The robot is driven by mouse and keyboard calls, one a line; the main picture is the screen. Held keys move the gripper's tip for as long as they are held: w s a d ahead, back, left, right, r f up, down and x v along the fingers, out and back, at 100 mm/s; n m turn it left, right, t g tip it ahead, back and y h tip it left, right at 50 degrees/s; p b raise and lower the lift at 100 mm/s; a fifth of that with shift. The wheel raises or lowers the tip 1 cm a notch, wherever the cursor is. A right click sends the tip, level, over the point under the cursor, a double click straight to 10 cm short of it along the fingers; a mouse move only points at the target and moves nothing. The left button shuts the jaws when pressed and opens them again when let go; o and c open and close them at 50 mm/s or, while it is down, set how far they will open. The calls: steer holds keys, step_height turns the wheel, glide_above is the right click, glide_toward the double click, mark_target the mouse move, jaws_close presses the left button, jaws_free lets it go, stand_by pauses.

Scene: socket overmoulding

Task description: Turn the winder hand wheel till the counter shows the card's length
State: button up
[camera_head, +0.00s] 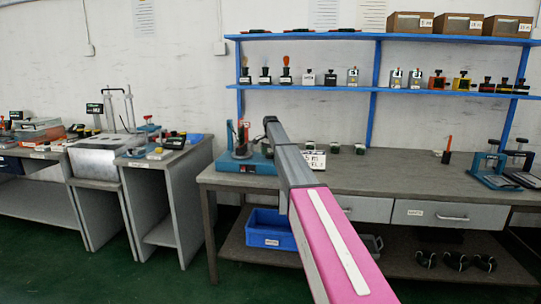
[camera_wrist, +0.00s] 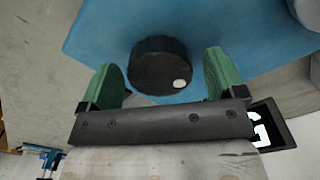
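The winder (camera_head: 243,162) is a blue-based device at the left end of the long bench, partly hidden by my arm. In the wrist view its blue base (camera_wrist: 105,35) fills the top. The hand wheel (camera_wrist: 155,62) is a round black knob with a white spot at its lower right. My gripper (camera_wrist: 162,80) is open, with one green finger on each side of the knob and a visible gap to both. A white card (camera_head: 314,160) with dark writing stands right of my arm. A dark panel with white characters (camera_wrist: 270,127) is partly cut off; I cannot read it fully.
Several small dark items stand behind the card, such as one (camera_head: 360,149). The bench top (camera_head: 410,172) is mostly clear to the right, up to the blue stands (camera_head: 492,170). A blue shelf (camera_head: 420,92) hangs above. A blue bin (camera_head: 270,230) sits below.

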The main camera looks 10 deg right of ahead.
mark_target(270, 154)
steer(key=shift+r, duration=0.1)
step_height(270, 154, up, 11)
steer(key=shift+f, duration=0.2)
steer(key=shift+a, duration=0.1)
stand_by(0.4)
